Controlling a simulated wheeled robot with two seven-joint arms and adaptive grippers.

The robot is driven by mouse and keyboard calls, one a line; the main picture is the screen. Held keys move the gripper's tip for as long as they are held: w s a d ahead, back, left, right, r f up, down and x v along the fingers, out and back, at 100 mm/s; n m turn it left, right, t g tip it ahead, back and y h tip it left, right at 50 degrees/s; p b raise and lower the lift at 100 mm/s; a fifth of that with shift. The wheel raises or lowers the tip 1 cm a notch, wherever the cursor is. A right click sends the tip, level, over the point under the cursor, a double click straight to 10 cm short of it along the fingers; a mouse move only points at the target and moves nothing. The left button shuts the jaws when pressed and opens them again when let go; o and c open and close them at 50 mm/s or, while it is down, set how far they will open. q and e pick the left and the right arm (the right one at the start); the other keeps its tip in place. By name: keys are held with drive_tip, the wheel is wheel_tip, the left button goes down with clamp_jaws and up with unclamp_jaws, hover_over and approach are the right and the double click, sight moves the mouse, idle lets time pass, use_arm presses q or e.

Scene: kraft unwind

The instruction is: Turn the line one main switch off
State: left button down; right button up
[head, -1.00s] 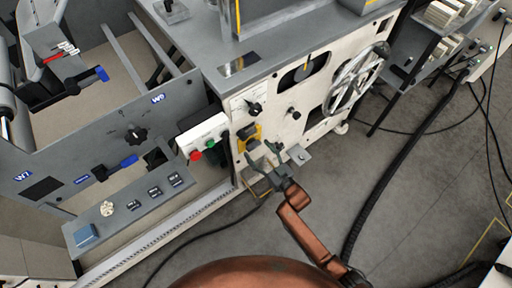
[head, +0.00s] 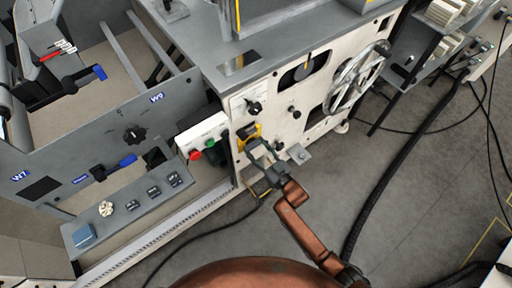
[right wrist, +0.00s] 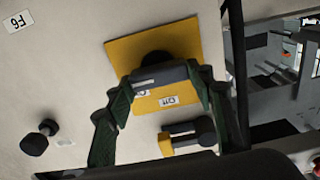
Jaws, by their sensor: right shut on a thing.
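The main switch is a dark rotary handle (right wrist: 160,75) on a yellow plate (right wrist: 185,35), fixed to the cream front panel. In the head view the yellow plate (head: 241,142) is partly hidden by my gripper. A label reading "Off" (right wrist: 168,100) shows upside down on the plate, with another label partly covered beside it. My right gripper (head: 257,146) is shut on the switch handle, with one green-padded finger at each end in the right wrist view (right wrist: 162,80). My left gripper is not in view.
A black and yellow fitting (right wrist: 186,138) sits close below the plate. A black knob (right wrist: 38,138) is at the left. A white box with red and green buttons (head: 203,143) stands beside the switch. A large handwheel (head: 357,78) is to the right. Grey floor is open in front.

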drive_tip(key=shift+c, duration=1.3)
